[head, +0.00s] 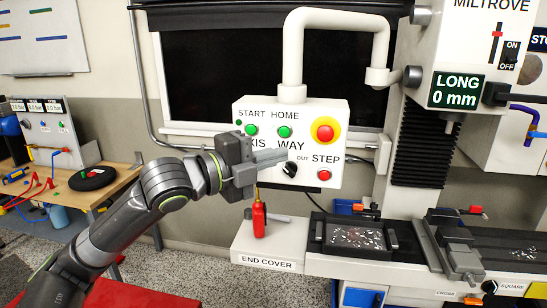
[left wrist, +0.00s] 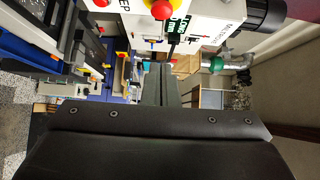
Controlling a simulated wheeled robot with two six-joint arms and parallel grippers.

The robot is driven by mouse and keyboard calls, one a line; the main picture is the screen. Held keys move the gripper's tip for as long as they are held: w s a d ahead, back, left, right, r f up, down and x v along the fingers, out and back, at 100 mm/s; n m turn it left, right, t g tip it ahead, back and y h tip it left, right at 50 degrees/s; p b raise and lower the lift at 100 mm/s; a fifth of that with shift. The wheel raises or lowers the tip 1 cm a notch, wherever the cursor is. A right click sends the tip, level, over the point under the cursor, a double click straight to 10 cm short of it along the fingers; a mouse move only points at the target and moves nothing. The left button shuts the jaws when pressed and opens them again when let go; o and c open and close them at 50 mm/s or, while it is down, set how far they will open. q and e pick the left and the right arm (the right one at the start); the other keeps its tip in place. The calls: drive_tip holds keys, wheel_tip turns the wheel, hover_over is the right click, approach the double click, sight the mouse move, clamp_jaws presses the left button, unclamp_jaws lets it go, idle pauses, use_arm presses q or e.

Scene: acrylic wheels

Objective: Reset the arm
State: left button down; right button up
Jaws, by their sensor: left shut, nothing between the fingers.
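My left arm reaches in from the left in the head view. My left gripper (head: 284,157) is shut and empty, in front of the white control box (head: 325,112). Its fingers cover part of the box's lettering near the black knob (head: 290,170). I cannot tell whether they touch the box. In the left wrist view the closed fingers (left wrist: 161,85) point away from the camera. My right gripper is not in view.
A red emergency button (head: 325,130) is on the box. A wooden bench (head: 95,190) stands at left.

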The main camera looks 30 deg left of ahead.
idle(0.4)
use_arm(q)
drive_tip(key=s+a+f+n+g+y, duration=0.15)
drive_tip(key=f+n, duration=0.25)
drive_tip(key=f, duration=0.5)
drive_tip(key=s+a+f+n+g+y, duration=0.1)
drive_tip(key=s+f+n+y, duration=0.3)
drive_tip(key=f, duration=0.6)
drive_tip(key=s+a+f+n+g+y, duration=0.1)
drive_tip(key=f+n+g, duration=0.1)
drive_tip(key=f+n, duration=0.5)
drive_tip(key=s+a+f+n+g+y, duration=0.15)
drive_tip(key=s+f+n+g, duration=0.3)
drive_tip(key=s+f, duration=0.6)
drive_tip(key=s+f+n+g+y, duration=0.3)
drive_tip(key=s+f+n, duration=0.35)
drive_tip(key=s, duration=0.65)
wheel_tip(320, 180, down, 26)
drive_tip(key=w+a+m+g, duration=0.1)
drive_tip(key=a+m, duration=0.1)
drive_tip(key=s+d+f+g+h, duration=0.1)
drive_tip(key=s+f, duration=1.4)
drive_tip(key=f, duration=0.1)
drive_tip(key=shift+d+f+g, duration=0.15)
drive_tip(key=shift+d+g, duration=0.1)
drive_tip(key=shift+g, duration=0.05)
